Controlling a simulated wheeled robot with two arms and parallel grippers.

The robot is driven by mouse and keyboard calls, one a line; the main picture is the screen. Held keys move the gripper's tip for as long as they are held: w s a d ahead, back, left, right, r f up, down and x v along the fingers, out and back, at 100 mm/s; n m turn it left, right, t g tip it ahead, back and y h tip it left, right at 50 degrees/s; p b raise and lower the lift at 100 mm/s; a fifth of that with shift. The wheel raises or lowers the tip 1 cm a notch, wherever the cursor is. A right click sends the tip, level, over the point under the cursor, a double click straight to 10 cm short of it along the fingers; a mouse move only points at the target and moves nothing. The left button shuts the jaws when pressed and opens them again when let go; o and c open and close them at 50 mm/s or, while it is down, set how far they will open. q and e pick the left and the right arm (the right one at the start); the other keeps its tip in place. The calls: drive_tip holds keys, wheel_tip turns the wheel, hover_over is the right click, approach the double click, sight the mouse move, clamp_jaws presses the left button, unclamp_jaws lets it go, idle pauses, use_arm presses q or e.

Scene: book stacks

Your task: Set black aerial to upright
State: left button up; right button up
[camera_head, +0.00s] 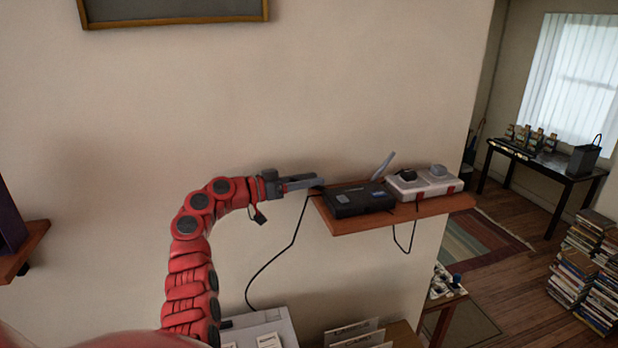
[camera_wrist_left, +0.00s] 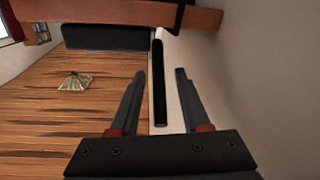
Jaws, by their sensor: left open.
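A black router (camera_head: 358,200) sits on a wooden wall shelf (camera_head: 385,221) in the head view. A grey aerial (camera_head: 384,166) rises from its back right, leaning right. My left gripper (camera_head: 318,182) is level with the shelf at the router's left end, pointing right. In the left wrist view the black aerial (camera_wrist_left: 160,85) is a long dark bar lying between the two open fingers of the gripper (camera_wrist_left: 160,74), with gaps on both sides. In the head view the black aerial is mostly hidden by the gripper. My right gripper is not in view.
A white box (camera_head: 424,184) with black and grey plugs stands right of the router. The wall is close behind. A black cable (camera_head: 285,247) hangs below the shelf. The floor stacks of books (camera_head: 588,265) are far right.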

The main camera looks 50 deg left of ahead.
use_arm(q)
clamp_jaws()
idle(1.4)
